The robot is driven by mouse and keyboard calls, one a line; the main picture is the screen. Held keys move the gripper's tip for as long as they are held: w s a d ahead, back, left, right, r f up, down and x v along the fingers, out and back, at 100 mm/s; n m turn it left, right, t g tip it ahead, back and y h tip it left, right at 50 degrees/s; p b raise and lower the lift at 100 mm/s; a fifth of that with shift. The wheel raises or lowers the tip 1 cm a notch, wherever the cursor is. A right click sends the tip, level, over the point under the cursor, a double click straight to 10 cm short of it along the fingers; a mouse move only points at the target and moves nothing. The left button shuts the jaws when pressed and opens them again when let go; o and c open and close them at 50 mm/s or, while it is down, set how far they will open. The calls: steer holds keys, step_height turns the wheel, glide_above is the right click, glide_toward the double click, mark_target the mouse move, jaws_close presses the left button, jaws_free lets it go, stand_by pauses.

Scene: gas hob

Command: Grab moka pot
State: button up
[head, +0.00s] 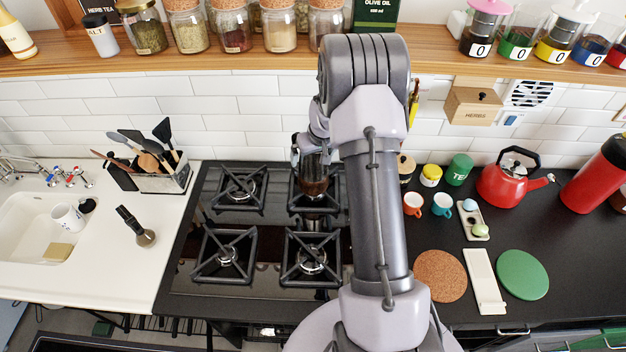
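A dark brown, glossy pot-like object (314,186), which seems to be the moka pot, is over the back right burner of the gas hob (262,180). My arm hides part of it, and its handle and spout cannot be made out. My gripper (311,160) is at the top of this object, pointing down at it. The fingers are small and overlap the object in the picture. I cannot tell whether they touch it or are closed around it, or whether it rests on the grate.
A utensil rack (168,172) and a black-handled metal tool (135,226) are on the white counter at left. A red kettle (512,182), small cups and a cork mat (440,275) are on the dark counter at right. A jar shelf (265,60) runs above.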

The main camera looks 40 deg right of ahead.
steer(key=shift+r, duration=0.1)
steer(key=c, duration=2.1)
steer(key=shift+o, duration=0.2)
